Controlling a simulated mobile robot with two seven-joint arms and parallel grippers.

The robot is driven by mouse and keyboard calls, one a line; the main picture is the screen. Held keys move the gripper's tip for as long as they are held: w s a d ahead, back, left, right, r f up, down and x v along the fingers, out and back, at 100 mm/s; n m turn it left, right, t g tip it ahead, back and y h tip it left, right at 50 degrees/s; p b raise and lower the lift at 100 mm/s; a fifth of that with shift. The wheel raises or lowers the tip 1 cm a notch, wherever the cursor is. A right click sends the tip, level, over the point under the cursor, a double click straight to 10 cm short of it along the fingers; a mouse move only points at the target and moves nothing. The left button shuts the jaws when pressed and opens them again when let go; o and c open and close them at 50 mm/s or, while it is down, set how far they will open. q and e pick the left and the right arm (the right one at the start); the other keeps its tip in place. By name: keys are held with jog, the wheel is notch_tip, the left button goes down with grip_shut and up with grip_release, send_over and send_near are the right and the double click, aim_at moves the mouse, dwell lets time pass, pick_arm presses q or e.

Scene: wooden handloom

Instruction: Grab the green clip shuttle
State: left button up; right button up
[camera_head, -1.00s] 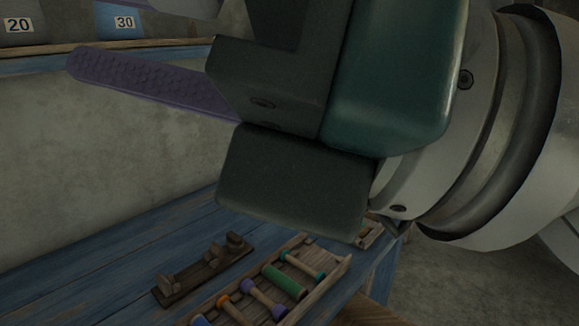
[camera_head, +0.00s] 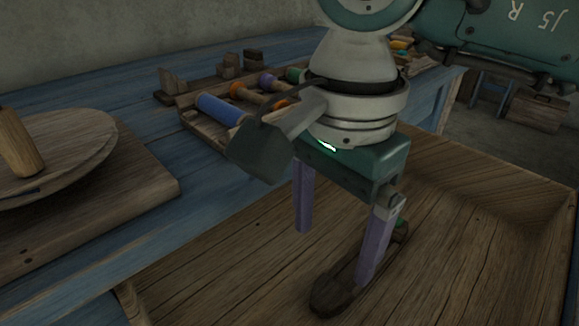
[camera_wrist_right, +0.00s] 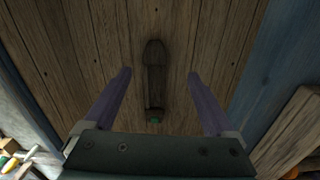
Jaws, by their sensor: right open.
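The shuttle is a dark wooden, boat-shaped piece (camera_head: 334,294) with a bit of green at its far end. It lies on the brown plank surface in the head view, partly hidden behind a finger of my right gripper. In the right wrist view the shuttle (camera_wrist_right: 155,75) lies lengthwise between the two fingers, with its green end (camera_wrist_right: 153,122) nearest the palm. My right gripper (camera_head: 335,256) is open and empty, its purple fingers pointing down above the shuttle; I cannot tell the exact height. My left gripper is not in view.
A wooden rack (camera_head: 196,123) of colored spools stands on the blue table (camera_head: 165,130) behind. A round wooden disc with a peg (camera_head: 70,150) is at left. The plank surface (camera_head: 240,275) has a raised side (camera_head: 530,180) at right and is otherwise clear.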

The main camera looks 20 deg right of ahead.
aim_at(332, 287)
jog(key=f, duration=0.2)
jog(key=f+b, duration=0.1)
jog(key=f, duration=0.3)
jog(key=shift+s+d+f+b, duration=0.25)
jog(key=shift+s+d+b, duration=0.05)
jog(key=shift+s+b, duration=0.1)
jog(key=shift+f, duration=0.5)
grip_shut()
